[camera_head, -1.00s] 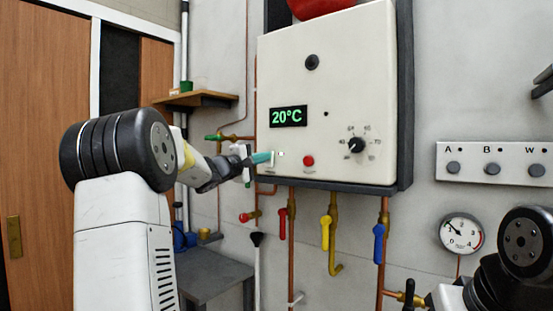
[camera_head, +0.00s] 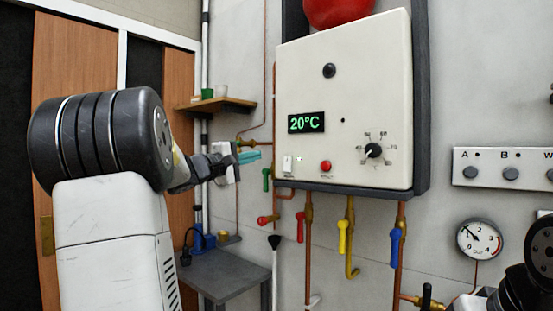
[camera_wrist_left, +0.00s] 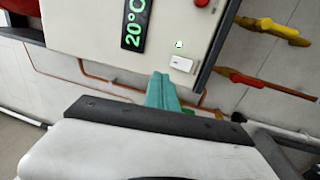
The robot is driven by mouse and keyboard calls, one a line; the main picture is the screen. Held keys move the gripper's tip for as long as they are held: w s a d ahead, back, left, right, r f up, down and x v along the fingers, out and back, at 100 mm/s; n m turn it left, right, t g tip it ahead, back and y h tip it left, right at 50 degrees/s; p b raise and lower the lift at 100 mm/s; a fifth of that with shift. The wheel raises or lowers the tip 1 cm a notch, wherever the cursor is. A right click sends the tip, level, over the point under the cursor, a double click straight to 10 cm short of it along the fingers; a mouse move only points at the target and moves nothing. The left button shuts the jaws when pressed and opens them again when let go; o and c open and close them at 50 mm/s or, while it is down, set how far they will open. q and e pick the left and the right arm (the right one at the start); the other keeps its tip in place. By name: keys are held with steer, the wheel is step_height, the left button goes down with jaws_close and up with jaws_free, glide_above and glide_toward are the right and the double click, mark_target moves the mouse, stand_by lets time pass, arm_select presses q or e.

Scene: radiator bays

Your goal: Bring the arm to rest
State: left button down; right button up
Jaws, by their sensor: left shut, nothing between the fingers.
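My left arm comes in from the left in the head view. Its gripper (camera_head: 249,156) has teal fingers, which are shut and empty. The fingers are apart from the white boiler (camera_head: 345,100), to the left of its lower left corner. In the left wrist view the teal fingers (camera_wrist_left: 162,92) point toward the boiler's lower edge, near the white switch (camera_wrist_left: 181,64). The boiler display reads 20°C. Part of my right arm shows at the lower right of the head view, but its gripper is out of sight.
Red (camera_head: 300,226), yellow (camera_head: 343,238) and blue (camera_head: 396,247) valve handles hang under the boiler. A wooden shelf (camera_head: 217,105) is on the wall behind my left arm. A grey table (camera_head: 228,275) stands below. A gauge (camera_head: 480,240) and a switch panel (camera_head: 490,170) are at right.

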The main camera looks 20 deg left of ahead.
stand_by(0.4)
arm_select(q)
steer(key=s+d+f+m+g, duration=0.35)
steer(key=s+d+f, duration=0.3)
steer(key=d, duration=0.25)
steer(key=s+d+f+m+g, duration=0.3)
steer(key=s+d+f+g, duration=0.3)
steer(key=d, duration=0.3)
steer(key=s+f+m+g+y, duration=0.1)
steer(key=s+f+m+y, duration=0.2)
steer(key=s+f, duration=0.4)
steer(key=s+a+f+m+g+y, duration=0.1)
steer(key=s+f+m, duration=0.3)
steer(key=s+f, duration=0.4)
steer(key=s+y, duration=0.1)
steer(key=s, duration=0.3)
steer(key=shift+s+a+f+y, duration=0.2)
steer(key=shift+s+a+y, duration=0.1)
steer(key=shift+s+y, duration=0.1)
